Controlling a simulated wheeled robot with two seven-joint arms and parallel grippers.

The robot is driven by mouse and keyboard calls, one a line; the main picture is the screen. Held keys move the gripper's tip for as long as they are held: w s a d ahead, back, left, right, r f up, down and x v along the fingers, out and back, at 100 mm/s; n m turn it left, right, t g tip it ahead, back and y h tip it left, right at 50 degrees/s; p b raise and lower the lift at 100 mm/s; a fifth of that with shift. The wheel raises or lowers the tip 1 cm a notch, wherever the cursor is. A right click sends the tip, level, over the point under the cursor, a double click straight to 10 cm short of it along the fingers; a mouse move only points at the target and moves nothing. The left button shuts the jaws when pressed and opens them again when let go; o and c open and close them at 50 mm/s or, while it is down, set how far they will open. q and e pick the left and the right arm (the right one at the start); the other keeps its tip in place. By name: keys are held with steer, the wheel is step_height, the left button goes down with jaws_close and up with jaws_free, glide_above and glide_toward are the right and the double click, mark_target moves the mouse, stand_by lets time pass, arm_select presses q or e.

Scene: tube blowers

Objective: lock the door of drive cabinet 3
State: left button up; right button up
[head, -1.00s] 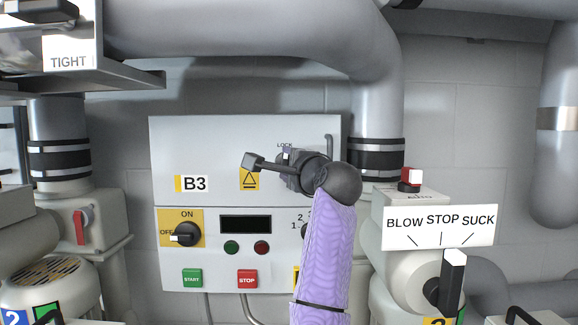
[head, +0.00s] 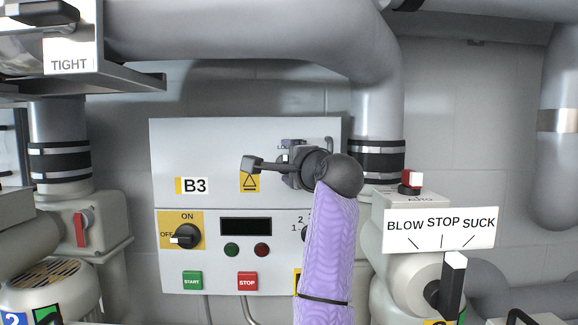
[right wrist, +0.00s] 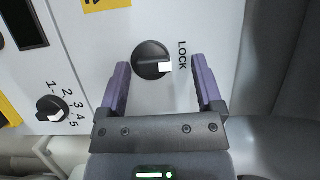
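Cabinet B3 (head: 170,145) has a pale closed door on the grey wall. In the right wrist view, a round black lock knob (right wrist: 150,56) sits on the door with LOCK lettering (right wrist: 182,55) beside it. The knob's white mark is on the side toward the lettering. My right gripper (right wrist: 160,64) is open, one purple finger on each side of the knob with gaps showing. I cannot tell how deep the fingers reach. In the head view my right gripper (head: 292,158) is in front of the door's upper right and hides the knob. My left gripper is not in view.
Below the door are the ON/OFF switch (head: 187,236), a dark display (head: 246,226), a green START button (head: 192,282) and a red STOP button (head: 247,281). A numbered selector (right wrist: 52,108) is nearby. A large pipe (head: 376,100) and BLOW/STOP/SUCK valve sign (head: 440,229) stand right.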

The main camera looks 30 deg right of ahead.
steer(key=shift+f, duration=0.2)
steer(key=s+a+b, duration=0.1)
steer(key=s+b, duration=0.5)
steer(key=s, duration=0.3)
steer(key=shift+s+a, duration=0.3)
steer(key=shift+s, duration=0.05)
